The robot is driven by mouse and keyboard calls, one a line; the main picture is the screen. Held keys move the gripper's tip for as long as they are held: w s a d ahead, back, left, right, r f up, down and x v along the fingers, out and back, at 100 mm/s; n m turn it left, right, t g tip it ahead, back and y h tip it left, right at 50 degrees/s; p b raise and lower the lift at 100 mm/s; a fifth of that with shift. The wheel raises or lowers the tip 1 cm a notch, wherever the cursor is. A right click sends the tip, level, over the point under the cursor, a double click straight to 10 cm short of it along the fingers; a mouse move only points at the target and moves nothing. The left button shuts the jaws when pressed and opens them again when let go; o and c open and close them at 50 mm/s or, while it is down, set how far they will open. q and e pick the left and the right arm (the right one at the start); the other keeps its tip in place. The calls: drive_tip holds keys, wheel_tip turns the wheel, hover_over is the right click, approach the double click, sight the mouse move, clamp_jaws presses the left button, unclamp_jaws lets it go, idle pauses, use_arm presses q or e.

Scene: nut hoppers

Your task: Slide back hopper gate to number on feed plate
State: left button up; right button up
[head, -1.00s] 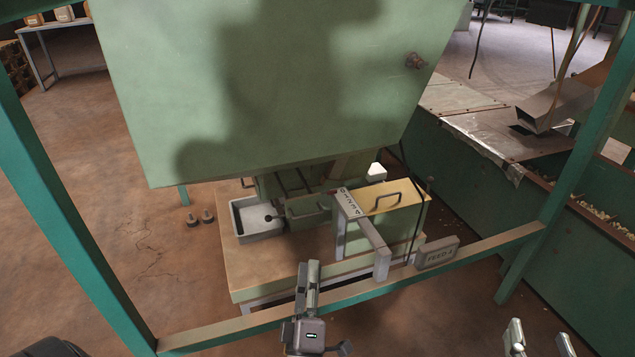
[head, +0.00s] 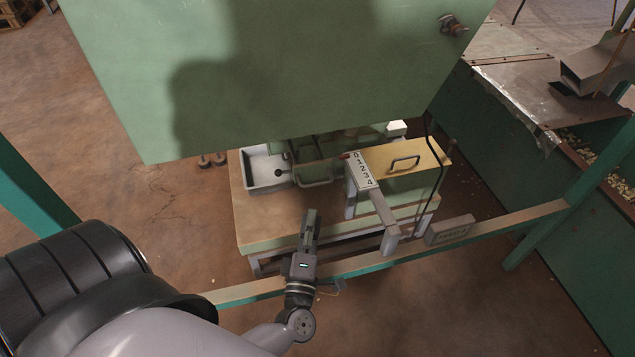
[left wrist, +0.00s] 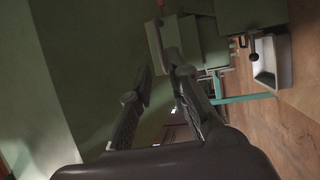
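The green hopper (head: 270,70) hangs over a low bench. Beneath it is a green gate housing with a bar handle (head: 316,182). A dark ball knob (head: 279,172) stands at its left, by a pale tray (head: 256,176); the knob also shows in the left wrist view (left wrist: 252,57). A white number scale (head: 361,170) reads 0 to 4, with a small red mark near its 0 end. The grey feed plate (head: 450,230) is on the front rail; its number is hard to read. My left gripper (head: 311,214) is open and empty, in front of the bench. My right gripper is out of view.
A yellow-topped box with a handle (head: 405,162) stands right of the scale. A grey arm (head: 383,215) juts forward below the scale. The green front rail (head: 400,252) crosses before the bench. A green trough (head: 540,200) stands at right. Floor at left is clear.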

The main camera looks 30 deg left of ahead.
sight(317, 183)
use_arm(q)
drive_tip(key=x, duration=1)
drive_tip(key=shift+w+a+r+b, duration=0.1)
drive_tip(key=shift+w+b, duration=0.2)
drive_tip(key=shift+b, duration=0.1)
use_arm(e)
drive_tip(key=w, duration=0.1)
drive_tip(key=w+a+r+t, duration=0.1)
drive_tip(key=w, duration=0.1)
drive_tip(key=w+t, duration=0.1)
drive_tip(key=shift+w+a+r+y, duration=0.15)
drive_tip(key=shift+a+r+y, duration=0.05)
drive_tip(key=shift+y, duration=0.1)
use_arm(q)
drive_tip(key=shift+c, duration=0.6)
clamp_jaws()
